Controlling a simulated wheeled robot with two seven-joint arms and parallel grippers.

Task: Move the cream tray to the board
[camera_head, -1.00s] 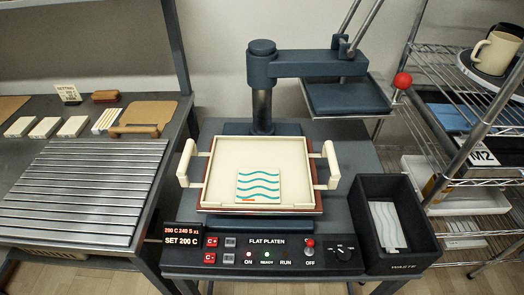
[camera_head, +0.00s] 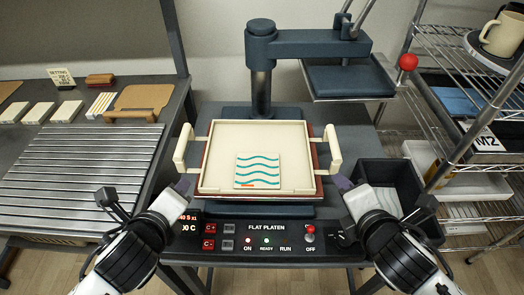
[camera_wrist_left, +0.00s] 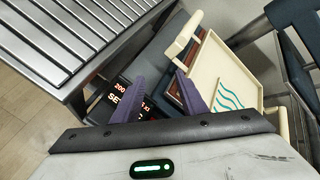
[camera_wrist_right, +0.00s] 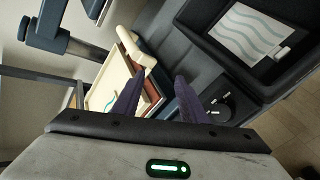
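The cream tray (camera_head: 217,178) rests on the lower platen of the press, with a raised handle on its left and right sides. A white tile with teal waves (camera_head: 258,172) lies in it. My left gripper (camera_head: 184,184) is just in front of and below the tray's left handle; its two fingers stand apart and empty in the left wrist view (camera_wrist_left: 160,85). My right gripper (camera_head: 343,183) is near the right handle, with its fingers apart and empty in the right wrist view (camera_wrist_right: 157,85). A tan board (camera_head: 147,98) with a front handle lies on the left bench.
The ribbed metal rack (camera_head: 80,170) covers the left bench in front of the board. The upper platen (camera_head: 345,80) is swung to the right, leaving the tray uncovered. A dark waste bin (camera_head: 392,170) and wire shelves stand on the right. Several small blocks line the bench's back.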

